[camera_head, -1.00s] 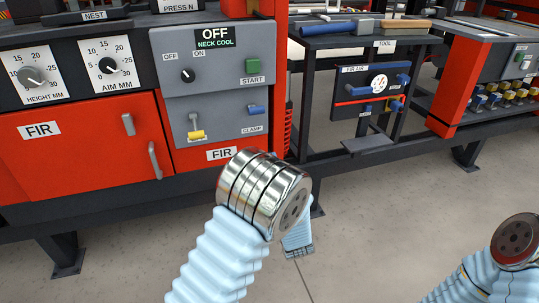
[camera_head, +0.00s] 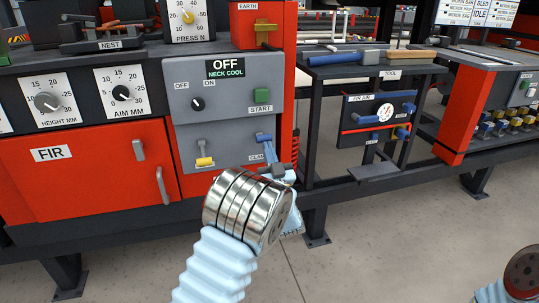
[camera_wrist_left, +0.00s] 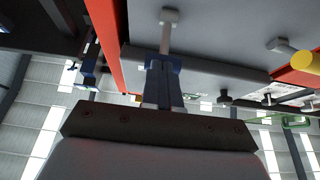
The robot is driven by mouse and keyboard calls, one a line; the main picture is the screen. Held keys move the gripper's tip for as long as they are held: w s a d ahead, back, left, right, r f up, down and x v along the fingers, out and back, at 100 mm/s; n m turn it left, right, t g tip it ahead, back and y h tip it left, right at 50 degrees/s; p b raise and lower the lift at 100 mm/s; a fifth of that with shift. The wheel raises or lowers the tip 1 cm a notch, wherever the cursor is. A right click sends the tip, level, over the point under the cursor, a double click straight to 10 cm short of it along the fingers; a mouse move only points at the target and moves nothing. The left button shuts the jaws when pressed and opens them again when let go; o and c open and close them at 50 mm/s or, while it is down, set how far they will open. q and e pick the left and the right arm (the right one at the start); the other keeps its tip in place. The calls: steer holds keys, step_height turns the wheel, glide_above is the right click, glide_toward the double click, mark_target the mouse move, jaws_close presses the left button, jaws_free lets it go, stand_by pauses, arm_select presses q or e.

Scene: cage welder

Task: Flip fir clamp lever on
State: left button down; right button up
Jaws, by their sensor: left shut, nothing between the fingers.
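A yellow-handled lever (camera_head: 204,161) is left of the clamp lever. A START button (camera_head: 262,96) and the OFF/ON knob (camera_head: 197,104) are above. A red FIR door (camera_head: 85,175) is at left, a tool stand (camera_head: 375,70) at right. The floor in front is open.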

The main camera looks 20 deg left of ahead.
arm_select(q)
step_height(320, 180, up, 2)
steer(key=g+h+p, duration=0.1)
steer(key=g+p, duration=0.1)
steer(key=p, duration=0.1)
stand_by(0.4)
